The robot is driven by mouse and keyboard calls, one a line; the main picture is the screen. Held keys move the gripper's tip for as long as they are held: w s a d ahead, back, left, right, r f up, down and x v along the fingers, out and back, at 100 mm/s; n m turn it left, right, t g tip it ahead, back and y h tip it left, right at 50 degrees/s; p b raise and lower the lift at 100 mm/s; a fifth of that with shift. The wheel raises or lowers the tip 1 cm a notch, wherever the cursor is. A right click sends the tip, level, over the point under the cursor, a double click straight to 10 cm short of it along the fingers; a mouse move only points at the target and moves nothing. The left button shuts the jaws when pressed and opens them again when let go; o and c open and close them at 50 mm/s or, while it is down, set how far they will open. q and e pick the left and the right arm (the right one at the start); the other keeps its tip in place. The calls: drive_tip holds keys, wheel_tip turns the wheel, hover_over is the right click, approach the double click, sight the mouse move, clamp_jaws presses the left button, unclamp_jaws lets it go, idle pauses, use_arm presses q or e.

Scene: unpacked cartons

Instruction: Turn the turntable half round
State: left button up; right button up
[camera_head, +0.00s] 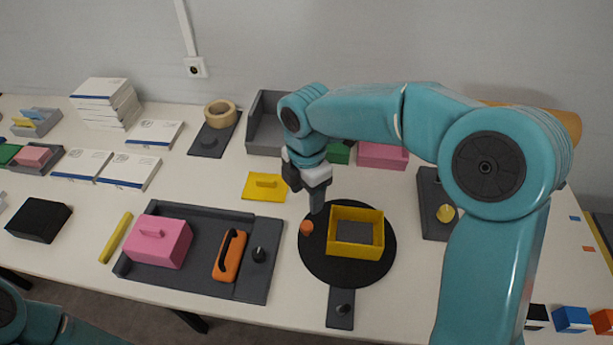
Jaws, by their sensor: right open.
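The turntable (315,262) is a black round disc on the white table, right of the picture's middle. A yellow open box (368,251) with a dark inside stands on it. An orange knob (306,228) rises near the disc's left edge. My right gripper (316,208) points down just above and beside the orange knob, at the disc's upper left rim. It is open, and I see nothing held in it. Whether a fingertip touches the knob I cannot tell. A part of my left arm shows at the lower left corner; its gripper is out of view.
A dark tray (190,281) with a pink lidded box (160,242) and an orange handset (229,256) lies left of the turntable. A dark plate with a knob (340,308) adjoins its front. A yellow lid (264,187) lies behind. A dark base with a yellow knob (430,190) stands right.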

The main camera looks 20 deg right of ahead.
wheel_tip(320, 180, up, 5)
drive_tip(key=shift+f, duration=0.2)
idle(0.4)
